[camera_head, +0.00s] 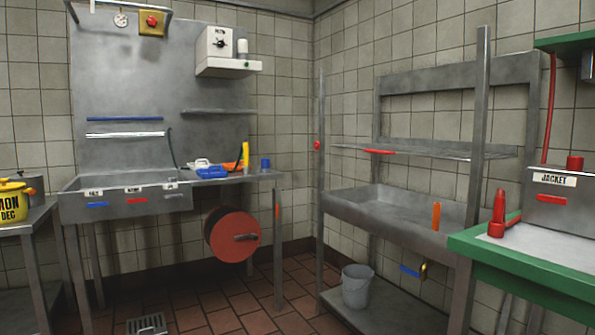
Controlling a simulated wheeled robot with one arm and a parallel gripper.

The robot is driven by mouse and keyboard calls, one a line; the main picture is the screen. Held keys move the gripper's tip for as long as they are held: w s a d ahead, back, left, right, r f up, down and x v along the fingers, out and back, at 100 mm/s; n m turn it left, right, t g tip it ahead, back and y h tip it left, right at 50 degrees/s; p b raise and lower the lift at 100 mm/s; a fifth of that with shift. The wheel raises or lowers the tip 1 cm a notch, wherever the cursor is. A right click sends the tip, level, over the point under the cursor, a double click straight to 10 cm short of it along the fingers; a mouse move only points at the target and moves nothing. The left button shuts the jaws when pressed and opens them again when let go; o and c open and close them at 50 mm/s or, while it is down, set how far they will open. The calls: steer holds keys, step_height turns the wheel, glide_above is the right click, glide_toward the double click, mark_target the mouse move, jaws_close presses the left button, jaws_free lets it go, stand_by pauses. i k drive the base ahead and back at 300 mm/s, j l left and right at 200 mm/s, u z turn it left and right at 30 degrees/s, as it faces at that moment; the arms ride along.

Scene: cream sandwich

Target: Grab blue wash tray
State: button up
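A low blue item (212,173), which may be the blue wash tray, lies on the steel worktop at the right end of the left sink (72,208). It is small and partly covered in the picture, so I cannot tell its full shape. A white and blue object (203,163) sits at its back left, and an orange-yellow piece (245,156) stands at its right. A small blue cup-like item (265,164) stands further right on the same worktop. My gripper is not in view.
A red hose reel (232,236) hangs under the worktop. A second steel sink unit (345,203) with a grey bucket (357,287) below stands at the right. A green-edged table (520,262) is near right, and a yellow pot (12,200) far left.

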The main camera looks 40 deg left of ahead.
mark_target(209, 173)
steer(key=u, duration=2.05)
steer(key=i+j+z, duration=0.2)
steer(key=i+j, duration=1.3)
